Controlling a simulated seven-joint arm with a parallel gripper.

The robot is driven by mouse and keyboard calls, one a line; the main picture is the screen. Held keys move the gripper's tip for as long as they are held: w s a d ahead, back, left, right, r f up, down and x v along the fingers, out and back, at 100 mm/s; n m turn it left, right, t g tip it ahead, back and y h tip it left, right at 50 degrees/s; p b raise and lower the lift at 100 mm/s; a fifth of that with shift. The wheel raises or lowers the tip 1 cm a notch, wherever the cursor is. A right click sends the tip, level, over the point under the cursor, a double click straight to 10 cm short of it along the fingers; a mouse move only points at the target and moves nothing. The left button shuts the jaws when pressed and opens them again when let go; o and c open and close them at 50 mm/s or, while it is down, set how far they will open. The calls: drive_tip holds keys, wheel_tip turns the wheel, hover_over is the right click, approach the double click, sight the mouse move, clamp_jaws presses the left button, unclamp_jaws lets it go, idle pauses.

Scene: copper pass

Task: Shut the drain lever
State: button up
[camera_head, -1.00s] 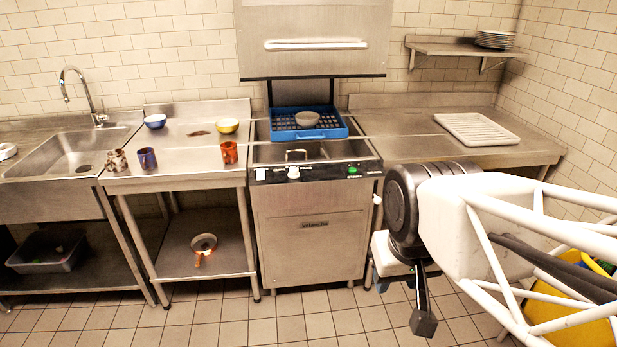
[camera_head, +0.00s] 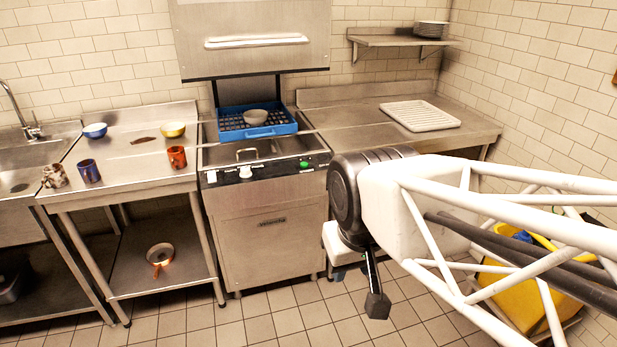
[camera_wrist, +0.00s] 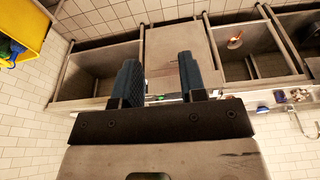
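The dishwasher (camera_head: 267,240) has its hood raised. Its front panel carries a white knob (camera_head: 245,171), a green button (camera_head: 303,164) and a metal loop handle (camera_head: 246,155) behind them. I cannot tell for certain which part is the drain lever; the machine's lower right side is partly hidden by my arm. My gripper (camera_wrist: 161,82) shows two blue-padded fingers, apart and with nothing between them. In the wrist view the dishwasher front (camera_wrist: 180,55) appears upside down beyond the fingers. In the head view the fingers are mostly hidden below my wrist, in front of the machine's right edge.
A blue rack (camera_head: 285,129) holding a bowl (camera_head: 255,117) sits on the machine. The left table (camera_head: 130,170) carries bowls and mugs, with a pan (camera_head: 160,255) below. A white drainer (camera_head: 420,115) lies on the right counter (camera_head: 350,110). A yellow bin (camera_head: 520,300) stands right.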

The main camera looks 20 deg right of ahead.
drive_tip(key=shift+w, duration=0.2)
drive_tip(key=c, duration=0.5)
drive_tip(key=shift+w+d, duration=0.1)
drive_tip(key=shift+w, duration=0.3)
clamp_jaws()
drive_tip(key=w+d+f+m+t, duration=0.3)
drive_tip(key=w+d+f+t, duration=0.15)
drive_tip(key=w, duration=1.15)
drive_tip(key=w+d+f+m+t, duration=0.3)
drive_tip(key=w+d+t, duration=0.15)
drive_tip(key=w, duration=1.15)
drive_tip(key=w+d+f+m+t, duration=0.3)
drive_tip(key=w+d+f, duration=0.15)
drive_tip(key=w, duration=1.25)
drive_tip(key=w+d+f+m+t+y, duration=0.1)
drive_tip(key=w+d+f+m+t, duration=0.15)
drive_tip(key=f, duration=0.45)
drive_tip(key=w+d+f+m+t, duration=0.1)
drive_tip(key=w+d+f+t, duration=0.25)
drive_tip(key=f, duration=0.45)
drive_tip(key=s+d+f+m+t+y, duration=0.1)
drive_tip(key=s+d+f+t, duration=0.1)
drive_tip(key=f, duration=0.6)
drive_tip(key=s+d+f+m+t+y, duration=0.2)
drive_tip(key=s+f, duration=0.3)
drive_tip(key=f, duration=0.4)
drive_tip(key=shift+s+f+t, duration=0.15)
drive_tip(key=shift+s+t, duration=0.15)
